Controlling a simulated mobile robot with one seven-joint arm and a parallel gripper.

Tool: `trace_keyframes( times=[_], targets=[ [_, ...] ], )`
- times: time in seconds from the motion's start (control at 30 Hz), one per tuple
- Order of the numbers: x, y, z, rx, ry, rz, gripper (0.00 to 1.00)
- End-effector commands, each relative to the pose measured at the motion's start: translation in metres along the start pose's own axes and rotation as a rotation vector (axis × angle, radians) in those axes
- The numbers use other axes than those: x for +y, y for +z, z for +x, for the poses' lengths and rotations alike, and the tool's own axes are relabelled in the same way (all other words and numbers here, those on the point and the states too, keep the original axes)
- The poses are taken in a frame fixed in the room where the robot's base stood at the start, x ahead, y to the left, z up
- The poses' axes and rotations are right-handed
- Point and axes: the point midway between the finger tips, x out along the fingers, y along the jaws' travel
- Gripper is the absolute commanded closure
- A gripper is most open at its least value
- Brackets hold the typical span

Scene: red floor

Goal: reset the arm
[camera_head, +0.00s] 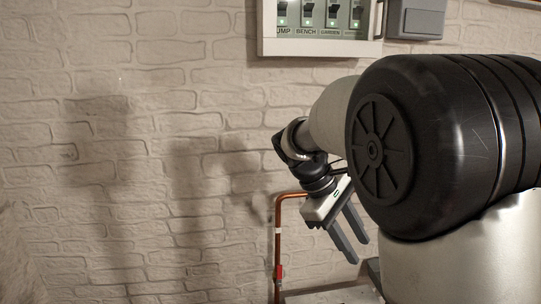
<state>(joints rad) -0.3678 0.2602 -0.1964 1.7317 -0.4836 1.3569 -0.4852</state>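My gripper (352,250) hangs in the lower right of the head view, pointing down and to the right. Its two dark fingers are spread apart with an empty gap between them. My arm is bent, and its large black joint and pale link fill the right side of the picture. The middle links are partly hidden behind that joint. The gripper shows in front of or near the brick wall, and I cannot tell how far from it.
A switch panel (268,47) with several labelled switches is on the brick wall (180,130) at the top, beside a grey box (415,22). A copper pipe (278,235) with a red fitting runs down left of my gripper. The left side is clear wall.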

Motion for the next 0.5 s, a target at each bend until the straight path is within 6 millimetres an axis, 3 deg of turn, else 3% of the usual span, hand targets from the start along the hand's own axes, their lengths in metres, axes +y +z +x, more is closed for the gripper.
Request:
trace_keyframes(
  times=[0.03,0.2,0.5],
  targets=[
    [-0.007,0.015,-0.004,0.059,-0.023,0.057,0.65],
    [-0.039,0.05,-0.015,0.243,-0.101,0.254,0.65],
    [-0.102,0.094,-0.029,0.53,-0.21,0.604,0.65]
  ],
)
